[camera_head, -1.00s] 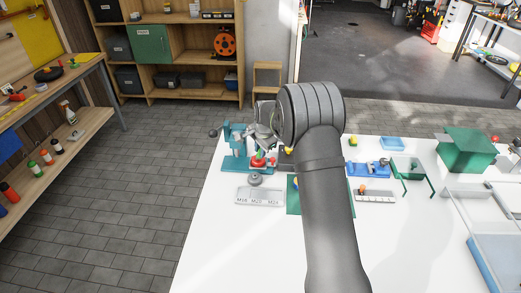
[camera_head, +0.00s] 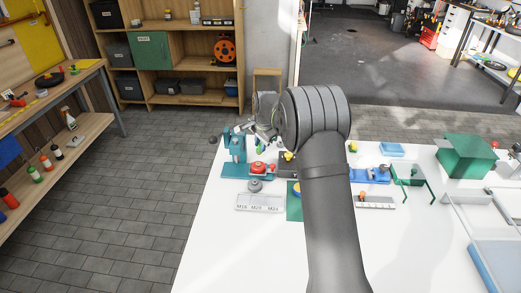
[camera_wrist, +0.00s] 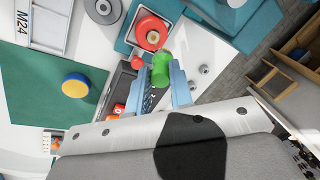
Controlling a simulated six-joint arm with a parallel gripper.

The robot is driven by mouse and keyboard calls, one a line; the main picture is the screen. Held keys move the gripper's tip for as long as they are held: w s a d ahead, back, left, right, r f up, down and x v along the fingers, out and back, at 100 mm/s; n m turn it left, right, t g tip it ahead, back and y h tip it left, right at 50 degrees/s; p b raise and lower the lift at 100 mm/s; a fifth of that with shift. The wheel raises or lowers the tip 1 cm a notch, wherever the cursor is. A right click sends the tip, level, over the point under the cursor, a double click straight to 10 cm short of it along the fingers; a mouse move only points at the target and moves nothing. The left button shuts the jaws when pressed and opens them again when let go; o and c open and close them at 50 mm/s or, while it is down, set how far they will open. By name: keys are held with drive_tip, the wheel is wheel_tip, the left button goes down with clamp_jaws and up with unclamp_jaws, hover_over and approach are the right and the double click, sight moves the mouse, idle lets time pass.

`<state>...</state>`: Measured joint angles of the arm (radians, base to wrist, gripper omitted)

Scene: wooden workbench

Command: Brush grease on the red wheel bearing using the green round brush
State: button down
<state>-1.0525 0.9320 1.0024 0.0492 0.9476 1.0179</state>
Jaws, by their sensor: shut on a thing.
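The red wheel bearing (camera_head: 258,168) sits on a teal fixture (camera_head: 235,150) at the far left of the white table. In the wrist view the bearing (camera_wrist: 151,27) is a red ring on the teal base. My gripper (camera_head: 262,138) is above and slightly beyond the bearing, partly hidden by my arm. In the wrist view its two blue-grey fingers are shut on the green round brush (camera_wrist: 161,66). The brush's green end overlaps the bearing's lower edge in that view but looks nearer the camera. I cannot see grease on the bearing.
A grey round part (camera_head: 255,185) and a grey M24-marked tray (camera_head: 259,203) stand in front of the fixture. A green mat (camera_wrist: 40,90) with a blue and yellow disc (camera_wrist: 75,85) lies beside them. The front left of the table is clear.

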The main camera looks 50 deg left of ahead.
drive_tip(key=shift+r, duration=0.45)
drive_tip(key=shift+r, duration=0.1)
drive_tip(key=shift+r, duration=1.4)
